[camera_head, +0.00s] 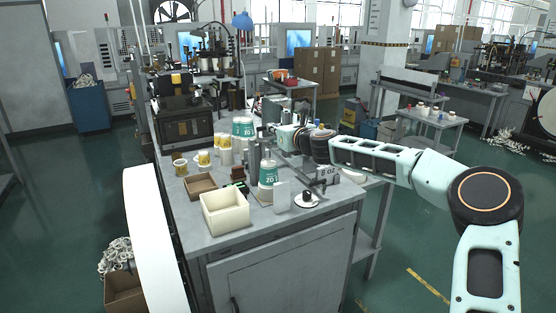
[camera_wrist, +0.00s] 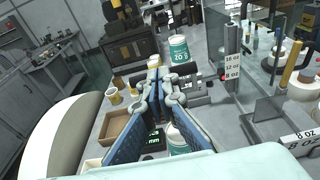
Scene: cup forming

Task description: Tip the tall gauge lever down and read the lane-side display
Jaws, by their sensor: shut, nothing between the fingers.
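My gripper (camera_wrist: 154,78) reaches over the bench with its blue-padded fingers closed together and nothing between them. In the head view its arm comes in from the right and ends above the bench. A small dark display (camera_wrist: 154,138) with green digits shows beneath the fingers; the digits are too small to read. It also shows in the head view (camera_head: 238,186), beside a white and teal cup (camera_head: 268,174). An upright post (camera_wrist: 232,66) marked 16 oz, 12 oz and 8 oz stands right of the fingers. I cannot clearly pick out the tall gauge lever; my gripper may hide part of it.
A cream bin (camera_head: 226,222) and a brown tray (camera_head: 199,187) sit at the bench's front left. Yellow-banded cups (camera_head: 180,167) and teal-banded cups (camera_head: 242,126) stand behind.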

